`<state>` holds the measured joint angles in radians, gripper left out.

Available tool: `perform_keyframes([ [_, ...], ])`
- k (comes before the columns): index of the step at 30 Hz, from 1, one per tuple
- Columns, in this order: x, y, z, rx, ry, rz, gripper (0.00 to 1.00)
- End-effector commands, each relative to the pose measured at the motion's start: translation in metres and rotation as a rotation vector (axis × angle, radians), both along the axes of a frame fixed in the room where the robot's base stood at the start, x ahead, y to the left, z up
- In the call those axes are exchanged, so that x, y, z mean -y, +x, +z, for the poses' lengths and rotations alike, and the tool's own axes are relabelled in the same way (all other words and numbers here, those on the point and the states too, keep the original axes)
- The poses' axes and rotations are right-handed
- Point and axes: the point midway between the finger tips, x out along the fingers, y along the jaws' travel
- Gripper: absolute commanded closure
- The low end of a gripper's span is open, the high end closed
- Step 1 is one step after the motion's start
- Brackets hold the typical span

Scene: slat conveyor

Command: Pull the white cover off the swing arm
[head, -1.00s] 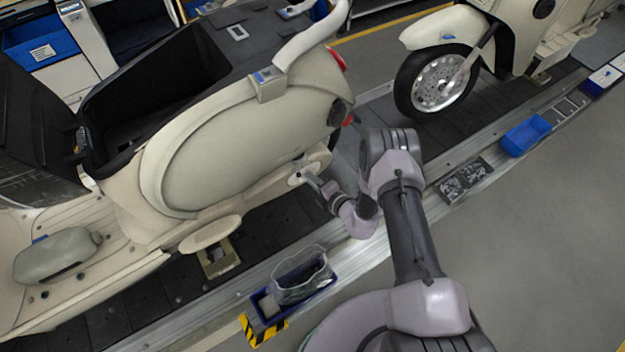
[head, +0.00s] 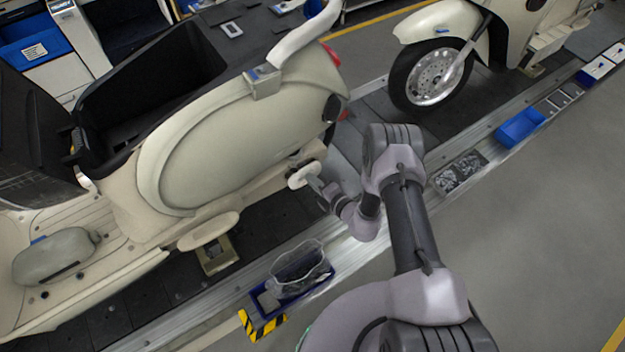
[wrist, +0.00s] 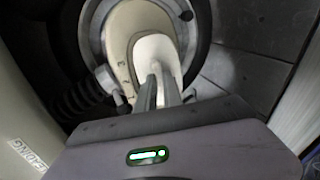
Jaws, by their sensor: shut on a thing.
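The white cover (head: 301,177) is a small rounded piece at the rear lower end of the cream scooter (head: 235,140). My gripper (head: 314,184) is shut on its right edge. In the wrist view my two fingers (wrist: 160,84) pinch the lower end of the white cover (wrist: 153,48). Behind it shows the cream swing arm (wrist: 125,42), in front of the dark wheel. In the head view the cover stands slightly out from the swing arm (head: 312,153). I cannot tell whether they still touch.
A blue bin with a clear bag (head: 300,268) sits on the conveyor edge below my gripper. A black tray (head: 460,172) and a blue tray (head: 521,127) lie along the rail at right. Another scooter's wheel (head: 432,76) stands at upper right. The grey floor at right is clear.

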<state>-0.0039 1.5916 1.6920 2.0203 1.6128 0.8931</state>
Motion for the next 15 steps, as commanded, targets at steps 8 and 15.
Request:
perform_keyframes([
  [8, 0.018, -0.025, 0.002, -0.002, 0.001, -0.002, 1.0],
  [15, 0.033, -0.048, 0.001, -0.002, 0.0, -0.002, 1.0],
])
